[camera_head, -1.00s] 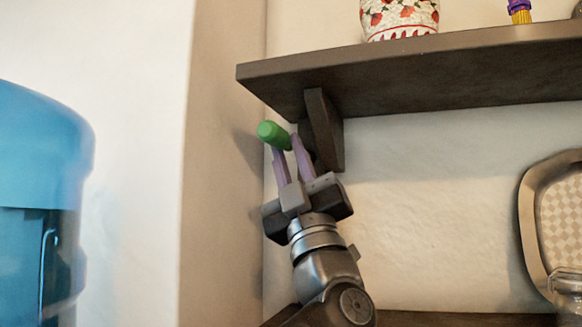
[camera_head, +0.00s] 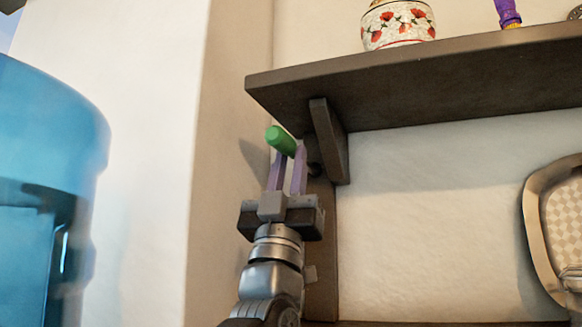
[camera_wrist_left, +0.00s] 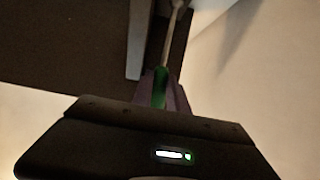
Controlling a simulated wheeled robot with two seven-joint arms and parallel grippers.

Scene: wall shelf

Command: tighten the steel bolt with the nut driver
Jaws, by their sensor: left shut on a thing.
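The nut driver's green handle (camera_head: 281,140) is between the purple fingers of my left gripper (camera_head: 289,160), which is shut on it. The gripper is below the shelf's left end, beside the dark bracket. In the left wrist view the green handle (camera_wrist_left: 160,88) sits between the fingers, and its thin metal shaft (camera_wrist_left: 172,32) runs away toward the top edge. The shaft's far tip is not clear. I cannot make out the steel bolt, nor whether the driver touches it. My right gripper is not in view.
The shelf (camera_head: 420,88) with its bracket (camera_head: 330,140) is close above and right of the gripper. A flowered pot (camera_head: 398,24) and a purple-handled thing (camera_head: 507,12) stand on it. A blue water jug (camera_head: 45,130) is at left, a framed tray (camera_head: 540,215) at right.

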